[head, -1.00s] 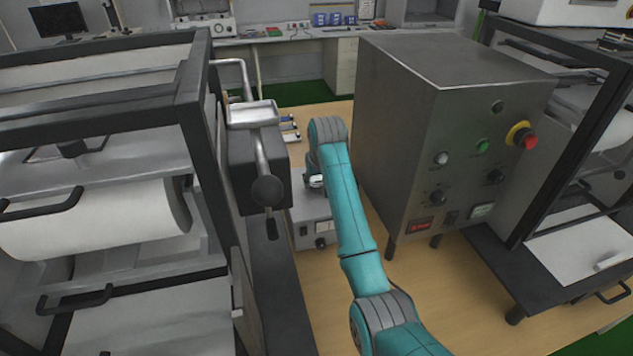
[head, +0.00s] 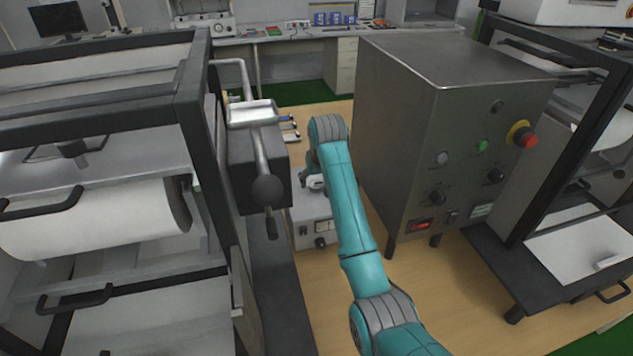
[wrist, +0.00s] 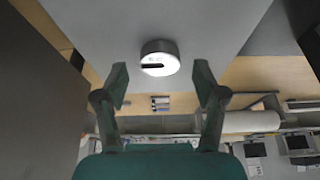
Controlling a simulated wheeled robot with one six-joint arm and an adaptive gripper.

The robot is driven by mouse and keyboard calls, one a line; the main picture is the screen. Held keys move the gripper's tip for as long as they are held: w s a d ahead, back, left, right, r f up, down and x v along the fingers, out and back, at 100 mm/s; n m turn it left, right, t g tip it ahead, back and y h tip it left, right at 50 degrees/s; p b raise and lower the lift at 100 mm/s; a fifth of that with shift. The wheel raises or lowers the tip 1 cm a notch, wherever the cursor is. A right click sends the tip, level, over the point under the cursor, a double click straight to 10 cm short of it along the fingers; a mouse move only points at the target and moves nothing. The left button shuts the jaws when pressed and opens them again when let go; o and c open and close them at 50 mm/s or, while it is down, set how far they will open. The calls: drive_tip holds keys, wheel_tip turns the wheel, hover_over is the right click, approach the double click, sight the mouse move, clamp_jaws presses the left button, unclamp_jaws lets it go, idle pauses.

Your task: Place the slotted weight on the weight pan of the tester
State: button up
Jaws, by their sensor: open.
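In the wrist view the slotted weight (wrist: 159,58), a small round metal disc with a dark slot, sits on a light grey surface. My gripper (wrist: 160,82) is open and empty, with one finger to each side of the picture. The weight lies just beyond the fingertips, in line with the gap between them, and no contact shows. A shallow silver pan (head: 252,112) on the black-framed machine at left looks like the weight pan, empty.
A grey box (head: 312,235) stands on the wooden table (head: 345,285) beside my arm. A large metal control cabinet (head: 400,110) stands close to the right of my arm. A metal lever with a dark ball (head: 267,190) hangs below the pan. The black frame (head: 195,110) bounds the left side.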

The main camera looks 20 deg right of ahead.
drive_tip(key=shift+o, duration=0.4)
drive_tip(key=v, duration=1)
drive_tip(key=shift+r, duration=0.25)
drive_tip(key=shift+x, duration=6)
drive_tip(key=shift+s, duration=0.1)
clamp_jaws()
